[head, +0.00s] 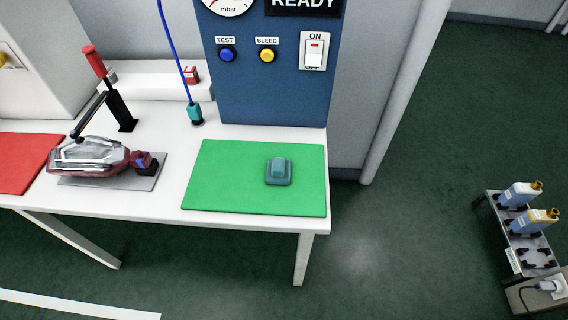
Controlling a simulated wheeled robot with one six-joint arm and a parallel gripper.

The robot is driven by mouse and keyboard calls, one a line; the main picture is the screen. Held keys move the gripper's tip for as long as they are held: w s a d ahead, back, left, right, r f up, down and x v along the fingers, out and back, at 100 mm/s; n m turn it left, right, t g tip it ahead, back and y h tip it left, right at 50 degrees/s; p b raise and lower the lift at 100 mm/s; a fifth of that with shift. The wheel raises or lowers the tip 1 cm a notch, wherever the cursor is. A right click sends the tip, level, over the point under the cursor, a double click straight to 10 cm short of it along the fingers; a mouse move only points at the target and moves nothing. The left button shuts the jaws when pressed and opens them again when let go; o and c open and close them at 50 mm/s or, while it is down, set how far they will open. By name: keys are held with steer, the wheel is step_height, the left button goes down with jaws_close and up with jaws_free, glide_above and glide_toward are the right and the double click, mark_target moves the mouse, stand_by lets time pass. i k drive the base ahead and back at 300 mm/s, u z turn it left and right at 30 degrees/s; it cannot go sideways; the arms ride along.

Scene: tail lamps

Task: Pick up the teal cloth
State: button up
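The teal cloth (278,171) appears as a small folded teal pad with a raised middle part. It lies on the right half of the green mat (222,178), on top of the white table. Nothing touches it from above, and its full outline shows. My gripper does not show in the head view.
A tail lamp (90,157) sits under a red-handled clamp (95,62) on the left. A red mat (18,163) lies further left. A blue panel (270,90) stands behind the green mat. A blue hose ends in a teal fitting (195,113). Bottles (520,195) stand on a rack at right.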

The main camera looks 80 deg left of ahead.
mark_target(278, 172)
steer(key=k, duration=0.55)
steer(key=u, duration=2)
steer(key=i, duration=0.5)
steer(key=z, duration=0.05)
